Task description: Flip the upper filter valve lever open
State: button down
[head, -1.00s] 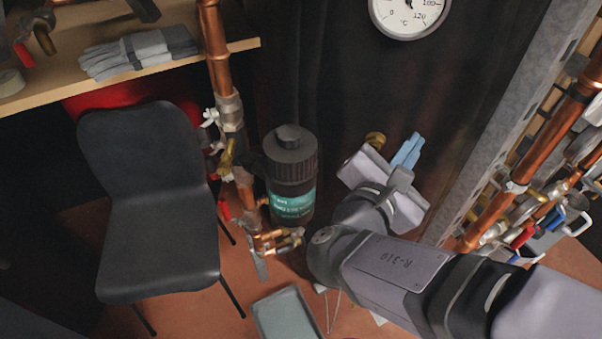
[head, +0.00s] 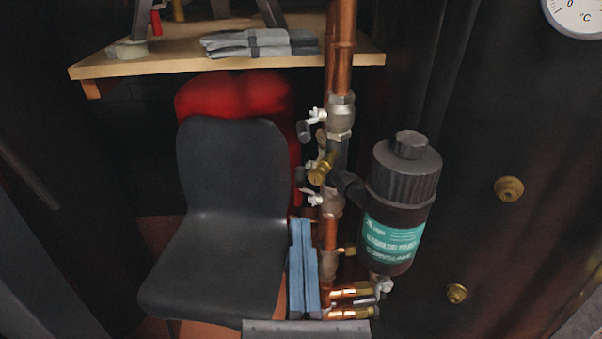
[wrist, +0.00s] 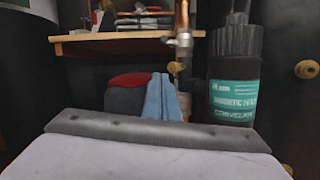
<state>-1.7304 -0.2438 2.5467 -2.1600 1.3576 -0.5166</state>
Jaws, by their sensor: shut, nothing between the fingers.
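The black magnetic filter (head: 405,185) with a teal label hangs beside a vertical copper pipe. The upper filter valve (head: 341,114) is a grey fitting in that pipe, with a small pale handle and dark end (head: 304,130) sticking out left. A second, lower valve (head: 333,201) has a pale handle on its left. My gripper (head: 302,224) has blue fingers, pointing up, shut and empty. In the head view it appears below and left of the lower valve, well below the upper one. In the wrist view my fingers (wrist: 161,80) appear left of the filter (wrist: 233,103); the lever is too small to read.
A black chair (head: 225,200) stands left of the pipe. A wooden shelf (head: 200,66) with grey gloves (head: 250,42) is above it. Copper stubs with brass ends (head: 350,292) stick out below the filter. Brass fittings (head: 509,189) dot the dark wall at right.

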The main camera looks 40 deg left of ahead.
jog(key=shift+s+a+f, duration=0.1)
jog(key=shift+s+f, duration=0.05)
jog(key=shift+f, duration=0.3)
jog(key=shift+r, duration=0.1)
jog(key=w+a+r+p, duration=0.5)
jog(key=w+a+r, duration=0.1)
jog(key=w, duration=0.2)
dwell(0.6)
jog(key=shift+s+r+p, duration=0.1)
jog(key=shift+r+p, duration=0.1)
jog(key=shift+p, duration=0.2)
